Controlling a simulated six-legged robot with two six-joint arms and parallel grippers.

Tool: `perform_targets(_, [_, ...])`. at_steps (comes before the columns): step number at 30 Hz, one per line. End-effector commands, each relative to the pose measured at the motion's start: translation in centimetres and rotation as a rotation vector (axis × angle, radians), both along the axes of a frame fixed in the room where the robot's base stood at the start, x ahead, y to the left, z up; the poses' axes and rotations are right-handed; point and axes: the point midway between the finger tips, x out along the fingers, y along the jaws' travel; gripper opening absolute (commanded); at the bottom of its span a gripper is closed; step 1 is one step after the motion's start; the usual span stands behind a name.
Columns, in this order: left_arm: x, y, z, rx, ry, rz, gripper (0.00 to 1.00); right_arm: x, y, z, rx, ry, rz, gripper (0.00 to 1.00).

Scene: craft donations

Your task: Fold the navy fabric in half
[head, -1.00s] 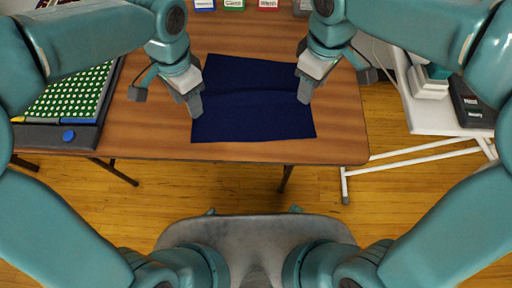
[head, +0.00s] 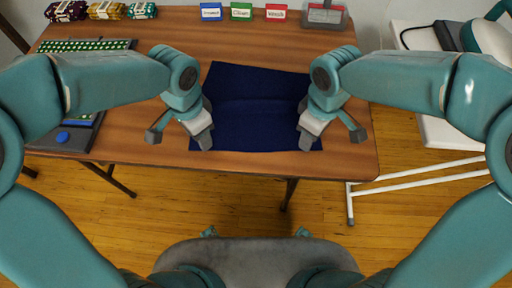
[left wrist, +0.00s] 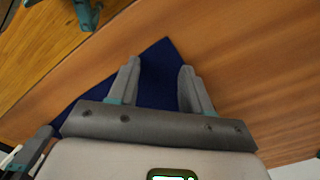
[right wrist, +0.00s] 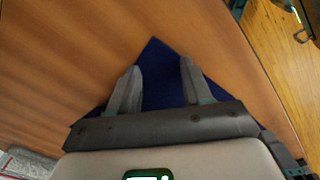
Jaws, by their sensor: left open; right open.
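The navy fabric (head: 255,105) lies spread out on the wooden table, with a faint crease running across it. My left gripper (head: 205,148) is at the fabric's near left corner, and my right gripper (head: 306,147) is at its near right corner. In the left wrist view, the open fingers (left wrist: 155,88) stand on either side of a navy corner (left wrist: 160,65). In the right wrist view, the open fingers (right wrist: 160,85) likewise straddle a navy corner (right wrist: 158,62). I cannot tell whether the fingers touch the cloth.
Blue (head: 211,12), green (head: 241,12) and red (head: 276,13) labelled cards stand along the back beside a grey container (head: 324,14). Patterned bundles (head: 105,10) lie back left. A green dotted board (head: 85,46) is at left. A white stand (head: 445,132) is at right.

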Motion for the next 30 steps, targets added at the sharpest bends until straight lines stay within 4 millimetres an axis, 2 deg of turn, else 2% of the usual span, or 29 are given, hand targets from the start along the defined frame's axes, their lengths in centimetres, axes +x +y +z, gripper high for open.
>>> perform_targets(13, [-0.13, -0.11, -0.59, 0.0, 0.0, 0.0, 0.49, -0.1, -0.13, -0.58, 0.0, 0.0, 0.0, 0.49])
perform_targets(22, [-0.13, -0.1, -0.53, 0.0, 0.0, 0.0, 0.0, -0.13, -0.12, -0.56, 0.0, 0.001, 0.001, 0.0])
perform_targets(30, [-0.14, -0.06, -0.54, 0.001, 0.001, 0.0, 0.0, -0.15, -0.15, -0.6, -0.002, 0.003, 0.001, 0.0])
